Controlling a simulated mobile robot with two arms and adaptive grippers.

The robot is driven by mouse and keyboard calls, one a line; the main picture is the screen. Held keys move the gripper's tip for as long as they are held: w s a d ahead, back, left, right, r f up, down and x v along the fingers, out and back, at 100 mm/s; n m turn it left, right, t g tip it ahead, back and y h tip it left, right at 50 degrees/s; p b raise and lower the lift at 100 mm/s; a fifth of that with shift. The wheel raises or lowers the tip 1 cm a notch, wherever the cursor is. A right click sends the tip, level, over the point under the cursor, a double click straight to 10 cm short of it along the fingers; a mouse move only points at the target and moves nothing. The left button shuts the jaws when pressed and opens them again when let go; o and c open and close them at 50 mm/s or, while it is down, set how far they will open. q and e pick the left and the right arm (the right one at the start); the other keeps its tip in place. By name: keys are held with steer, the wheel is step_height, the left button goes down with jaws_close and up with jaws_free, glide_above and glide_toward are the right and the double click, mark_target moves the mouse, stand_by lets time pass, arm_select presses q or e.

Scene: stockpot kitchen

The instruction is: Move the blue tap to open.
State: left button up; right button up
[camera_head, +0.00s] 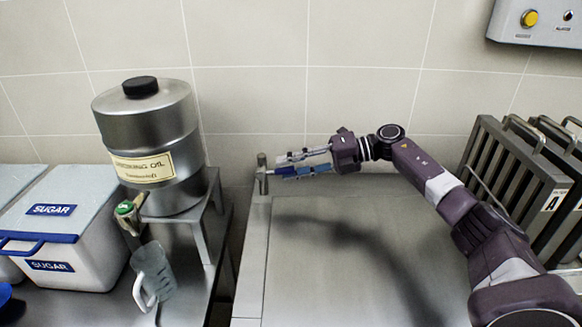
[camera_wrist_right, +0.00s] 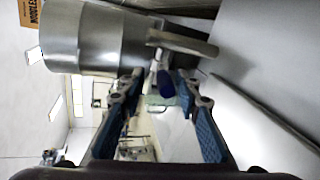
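The blue tap's metal post (camera_head: 262,173) stands at the left rear corner of the steel worktop. My right gripper (camera_head: 281,166) reaches in from the right, close to the post. In the wrist view, my right gripper (camera_wrist_right: 160,92) is open, with blue-padded fingers spread to either side. The tap's dark blue handle (camera_wrist_right: 165,84) shows between the fingertips, with visible gaps, so no grip shows. The post (camera_wrist_right: 184,42) lies just beyond the fingertips. In the head view the fingers partly cover the handle. My left gripper is in neither view.
A cooking oil drum (camera_head: 157,118) on a steel stand is left of the tap. A green-handled tap (camera_head: 125,208) and a clear jug (camera_head: 153,272) are below it. Sugar bins (camera_head: 80,263) stand far left, metal racks (camera_head: 511,170) right. The steel worktop (camera_head: 330,275) is clear.

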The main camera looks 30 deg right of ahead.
steer(key=shift+d, duration=0.15)
steer(key=v, duration=1.2)
